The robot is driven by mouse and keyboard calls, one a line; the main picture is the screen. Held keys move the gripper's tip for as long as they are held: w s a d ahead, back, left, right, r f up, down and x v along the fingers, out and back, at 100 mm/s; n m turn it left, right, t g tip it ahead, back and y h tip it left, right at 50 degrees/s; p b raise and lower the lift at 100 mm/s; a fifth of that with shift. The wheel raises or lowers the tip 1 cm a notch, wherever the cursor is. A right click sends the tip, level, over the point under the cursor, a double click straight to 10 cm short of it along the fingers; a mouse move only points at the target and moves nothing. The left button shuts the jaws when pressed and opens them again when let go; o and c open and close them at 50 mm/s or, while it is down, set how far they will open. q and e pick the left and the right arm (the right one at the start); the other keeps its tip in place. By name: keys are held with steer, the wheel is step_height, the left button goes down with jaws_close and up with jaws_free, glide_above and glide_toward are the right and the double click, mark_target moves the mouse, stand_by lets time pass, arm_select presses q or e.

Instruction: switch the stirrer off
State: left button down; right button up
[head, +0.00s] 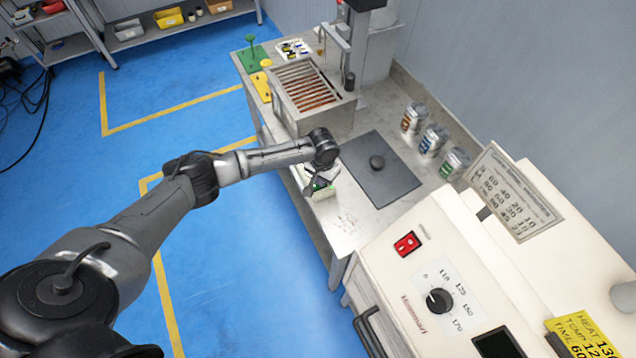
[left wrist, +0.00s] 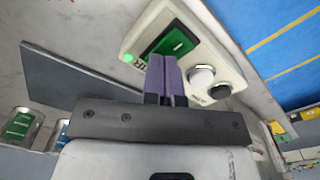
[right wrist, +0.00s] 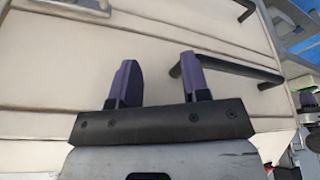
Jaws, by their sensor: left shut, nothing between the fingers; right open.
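In the left wrist view a cream control box (left wrist: 226,72) carries a green rocker switch (left wrist: 178,40), a lit green lamp (left wrist: 127,58), a white round button (left wrist: 201,76) and a dark knob. Lettering beside the switch is partly hidden. My left gripper (left wrist: 166,62) is shut and empty, its tips at the near edge of the green switch; I cannot tell whether they touch. In the head view the box (head: 324,192) is partly hidden under my left gripper (head: 318,182). My right gripper (right wrist: 158,82) is open and empty before a cream cabinet front.
A dark mat (head: 392,182) with a round black piece lies beside the box. Several cans (head: 432,140) stand along the wall. A cream oven (head: 390,262) with a red switch (head: 408,244) stands at the front right. A black handle (right wrist: 230,70) is close to my right gripper.

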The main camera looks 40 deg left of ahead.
arm_select(q)
step_height(320, 180, up, 7)
steer(key=p, duration=0.8)
steer(key=shift+f, duration=0.1)
stand_by(0.7)
